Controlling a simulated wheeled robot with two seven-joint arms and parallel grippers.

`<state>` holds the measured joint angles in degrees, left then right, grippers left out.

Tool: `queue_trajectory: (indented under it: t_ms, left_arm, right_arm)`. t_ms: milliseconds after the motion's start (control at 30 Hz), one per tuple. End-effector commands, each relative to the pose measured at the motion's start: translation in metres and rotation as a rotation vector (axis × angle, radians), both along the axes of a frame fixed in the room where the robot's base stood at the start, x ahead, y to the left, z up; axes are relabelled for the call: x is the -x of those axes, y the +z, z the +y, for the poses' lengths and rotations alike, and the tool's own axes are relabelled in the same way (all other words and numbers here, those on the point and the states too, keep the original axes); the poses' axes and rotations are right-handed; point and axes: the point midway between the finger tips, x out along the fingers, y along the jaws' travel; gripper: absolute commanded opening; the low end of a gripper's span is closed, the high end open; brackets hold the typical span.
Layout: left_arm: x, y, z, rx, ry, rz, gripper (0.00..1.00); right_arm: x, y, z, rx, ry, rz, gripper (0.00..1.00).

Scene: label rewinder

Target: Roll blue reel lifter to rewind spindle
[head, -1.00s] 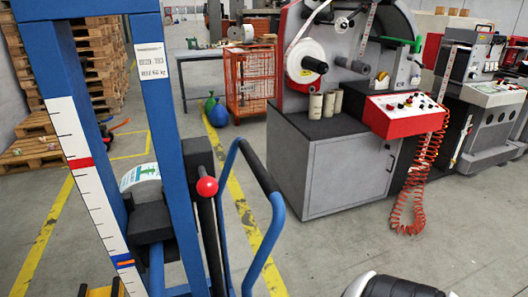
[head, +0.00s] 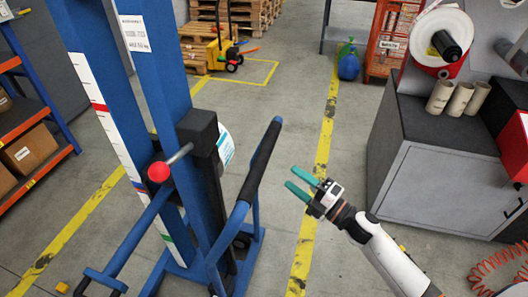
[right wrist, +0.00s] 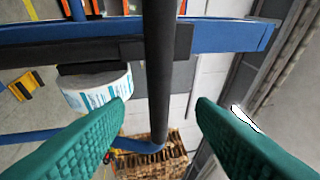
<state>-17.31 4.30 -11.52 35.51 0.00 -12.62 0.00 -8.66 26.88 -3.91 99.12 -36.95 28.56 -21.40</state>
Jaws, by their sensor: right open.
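The blue reel lifter (head: 165,90) stands upright at the left of the head view, with a red knob (head: 159,172) and a black-gripped handle (head: 260,160). A white label roll (head: 225,147) shows partly behind its mast; it also shows in the right wrist view (right wrist: 98,92). My right gripper (head: 290,176) has teal fingers, open and empty, right of the handle and apart from it in the head view. In the right wrist view, a black bar (right wrist: 159,70) lies between the fingers (right wrist: 163,105). The black spindle (head: 446,44) is on the rewinder, with a white roll (head: 455,27) around it. My left gripper is out of view.
The grey rewinder cabinet (head: 440,160) stands at the right, with several cardboard cores (head: 460,98) on top. An orange-blue shelf (head: 50,150) is at the left. A yellow pallet truck (head: 222,50) and an orange cage (head: 390,40) are behind. Floor between lifter and cabinet is clear.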

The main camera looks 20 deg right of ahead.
Motion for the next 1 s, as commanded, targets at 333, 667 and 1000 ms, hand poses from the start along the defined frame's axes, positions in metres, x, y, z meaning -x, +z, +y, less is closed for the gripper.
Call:
queue_trajectory:
  t_ms: [333,667,1000]
  left_arm:
    - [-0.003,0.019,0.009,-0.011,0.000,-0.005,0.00]
    - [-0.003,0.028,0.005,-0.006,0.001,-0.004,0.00]
    - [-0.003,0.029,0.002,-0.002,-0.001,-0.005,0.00]
  right_arm:
    - [-0.053,0.015,0.034,-0.004,-0.002,-0.001,0.50]
    - [-0.090,0.021,0.059,-0.005,-0.001,0.002,0.50]
    - [-0.095,0.020,0.061,-0.003,-0.002,0.003,0.50]
